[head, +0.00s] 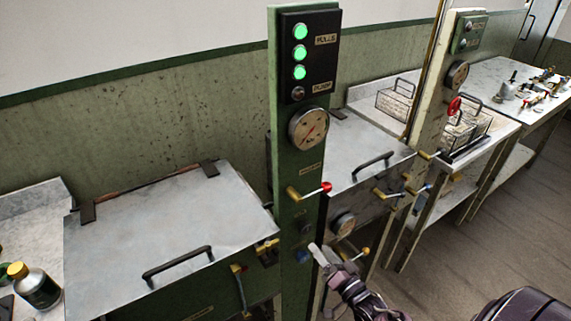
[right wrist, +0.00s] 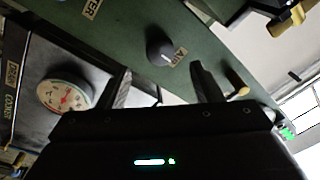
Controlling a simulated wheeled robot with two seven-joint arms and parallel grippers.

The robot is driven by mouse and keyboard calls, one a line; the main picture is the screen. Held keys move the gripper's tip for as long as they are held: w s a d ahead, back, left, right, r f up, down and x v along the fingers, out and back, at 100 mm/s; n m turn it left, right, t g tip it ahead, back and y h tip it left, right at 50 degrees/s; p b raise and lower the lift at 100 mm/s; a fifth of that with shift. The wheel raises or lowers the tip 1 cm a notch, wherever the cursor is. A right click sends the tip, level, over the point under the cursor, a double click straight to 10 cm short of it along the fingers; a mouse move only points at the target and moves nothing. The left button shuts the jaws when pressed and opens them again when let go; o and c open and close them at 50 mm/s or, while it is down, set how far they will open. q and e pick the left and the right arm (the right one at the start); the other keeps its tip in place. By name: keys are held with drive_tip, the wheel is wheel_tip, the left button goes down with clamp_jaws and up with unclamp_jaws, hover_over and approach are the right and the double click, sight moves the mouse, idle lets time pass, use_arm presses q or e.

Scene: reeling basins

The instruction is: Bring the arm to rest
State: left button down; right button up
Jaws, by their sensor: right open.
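My right gripper (head: 326,254) is in front of the lower part of the green column (head: 290,170) in the head view, its arm coming in from the bottom. In the right wrist view its two dark fingers (right wrist: 162,86) stand apart with nothing between them. A dark round knob (right wrist: 160,48), beside a small label on the green panel, lies just beyond the fingertips. I cannot tell the exact gap between them. My left gripper is not in view.
The column carries green lamps (head: 300,52), a gauge (head: 308,129) and a red-tipped lever (head: 310,191). A lidded basin (head: 165,230) stands left, another (head: 360,150) right. A bottle (head: 36,287) stands at far left. Open floor (head: 480,235) lies at right.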

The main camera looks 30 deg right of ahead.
drive_tip(key=s+a+f+n+g, duration=0.1)
drive_tip(key=s+a+f+g, duration=0.25)
drive_tip(key=f, duration=0.55)
drive_tip(key=s+a+f+n+g, duration=0.2)
drive_tip(key=s+a+f+g, duration=0.15)
drive_tip(key=f, duration=0.55)
drive_tip(key=s+a+f+n+g, duration=0.1)
drive_tip(key=s+a+f+g, duration=0.2)
drive_tip(key=f, duration=0.5)
drive_tip(key=s+f+n+g, duration=0.2)
drive_tip(key=s+f, duration=0.2)
drive_tip(key=s, duration=0.4)
drive_tip(key=s+f+n+g+h, duration=0.1)
drive_tip(key=s+f+n+g, duration=0.1)
drive_tip(key=s+f, duration=0.3)
drive_tip(key=s+f+n+g+b, duration=0.1)
drive_tip(key=s+f+g, duration=0.3)
drive_tip(key=s, duration=0.8)
drive_tip(key=shift+s+a+f+n, duration=0.15)
drive_tip(key=shift+s+f+n, duration=0.15)
drive_tip(key=shift+f+n, duration=0.5)
drive_tip(key=shift+r, duration=0.1)
